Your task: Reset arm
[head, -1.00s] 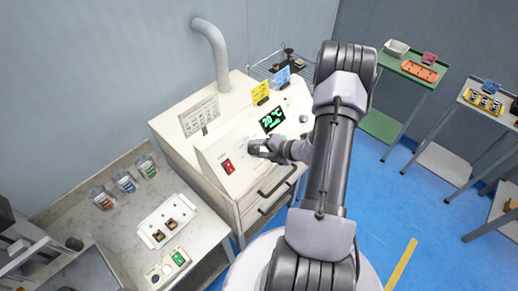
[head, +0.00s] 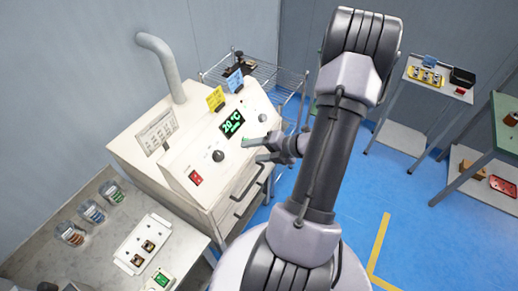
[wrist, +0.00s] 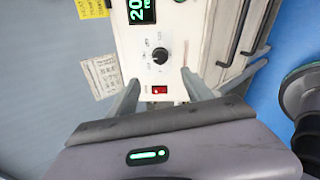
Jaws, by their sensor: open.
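My gripper (head: 266,152) is open and empty in the head view, in front of the right part of the cream machine's (head: 150,183) sloped panel. It is apart from the black knob (head: 218,156). In the wrist view the two fingers of my gripper (wrist: 160,85) stand apart, with the red switch (wrist: 160,90) and the knob (wrist: 160,56) seen beyond them. The green display (head: 231,123) reads 20 °C with a second line below it. Part of the machine's front is hidden behind my gripper.
A bench on the left holds several jars (head: 92,212) and a white tray (head: 143,243) with two small parts. A wire rack (head: 275,80) stands behind the machine. Carts (head: 440,82) stand at the right. Blue floor (head: 400,215) with a yellow line is clear between.

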